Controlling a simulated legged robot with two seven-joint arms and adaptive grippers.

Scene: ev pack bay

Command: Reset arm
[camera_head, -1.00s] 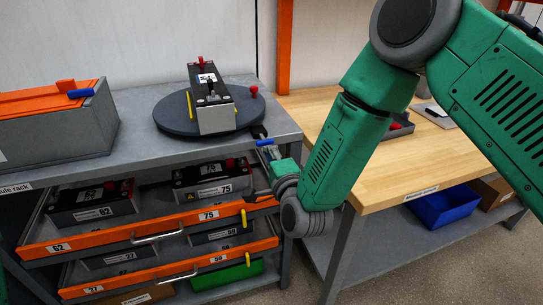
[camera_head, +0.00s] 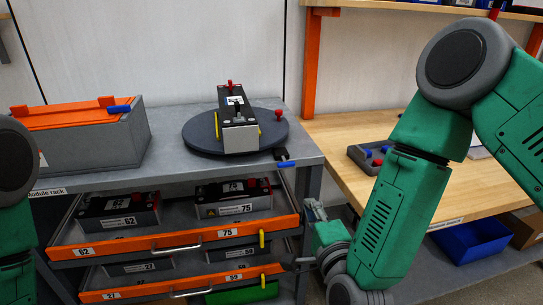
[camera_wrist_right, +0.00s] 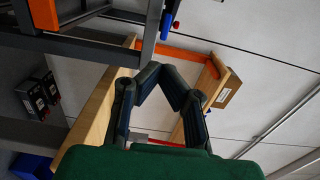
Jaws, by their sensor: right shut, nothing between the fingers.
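My right gripper (camera_head: 313,206) is at the right end of the module rack, beside the drawer fronts, with nothing held. In the right wrist view its fingers (camera_wrist_right: 161,70) come together at the tips, shut and empty. My right arm comes down from the upper right in front of the wooden bench (camera_head: 355,125). At the left edge of the head view part of my left arm shows; its gripper is out of view.
The rack top (camera_head: 180,168) carries an orange-lidded grey box (camera_head: 85,145) and a dark turntable (camera_head: 200,134) bearing a battery module (camera_head: 237,134). Below, orange-fronted drawers (camera_head: 150,245) hold several modules. A grey tray (camera_head: 365,160) lies on the bench; a blue bin (camera_head: 470,240) sits beneath.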

